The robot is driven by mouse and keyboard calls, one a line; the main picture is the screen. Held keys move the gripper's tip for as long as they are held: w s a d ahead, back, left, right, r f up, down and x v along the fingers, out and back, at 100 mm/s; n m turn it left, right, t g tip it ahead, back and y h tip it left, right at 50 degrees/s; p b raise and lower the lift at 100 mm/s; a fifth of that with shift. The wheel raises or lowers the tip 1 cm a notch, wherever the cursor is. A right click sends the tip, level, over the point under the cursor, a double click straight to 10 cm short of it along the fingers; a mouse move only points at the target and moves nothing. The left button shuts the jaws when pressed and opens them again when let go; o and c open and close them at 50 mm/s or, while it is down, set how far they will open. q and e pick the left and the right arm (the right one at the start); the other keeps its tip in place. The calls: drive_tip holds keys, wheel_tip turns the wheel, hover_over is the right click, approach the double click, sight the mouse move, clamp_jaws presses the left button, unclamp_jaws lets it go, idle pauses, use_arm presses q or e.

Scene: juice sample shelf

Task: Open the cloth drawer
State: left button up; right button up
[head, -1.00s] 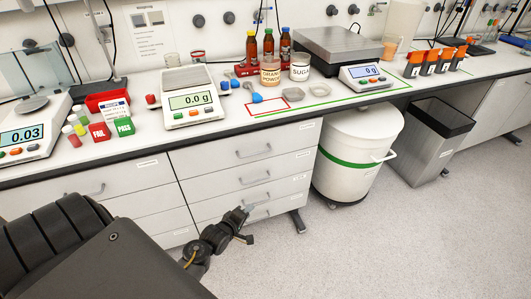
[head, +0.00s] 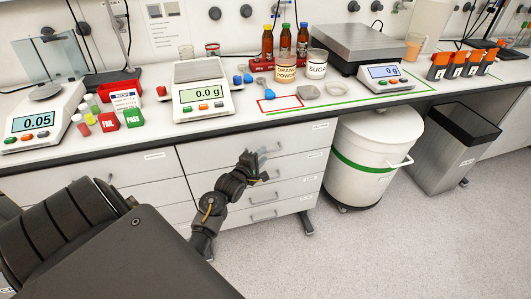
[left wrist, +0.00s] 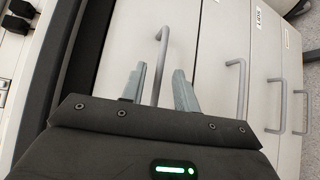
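A stack of shut white drawers (head: 300,143) stands under the bench, each with a bar handle and a small label. The labels are too small to read, so I cannot tell which is the cloth drawer. My left gripper (head: 264,158) is in front of the upper drawers. In the left wrist view, its two grey fingers (left wrist: 158,85) are apart, with the top drawer's bar handle (left wrist: 162,50) showing between them. I cannot tell if they touch it. The second drawer's handle (left wrist: 241,90) is to the right there. My right gripper is not in view.
The bench edge (head: 240,125) overhangs the drawers. A white bin with a green band (head: 362,165) stands right of them, then a grey bin (head: 450,155). Scales, bottles and jars crowd the bench top. The floor in front is clear.

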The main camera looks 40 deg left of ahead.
sight(266, 152)
use_arm(q)
drive_tip(key=shift+x, duration=1.65)
clamp_jaws()
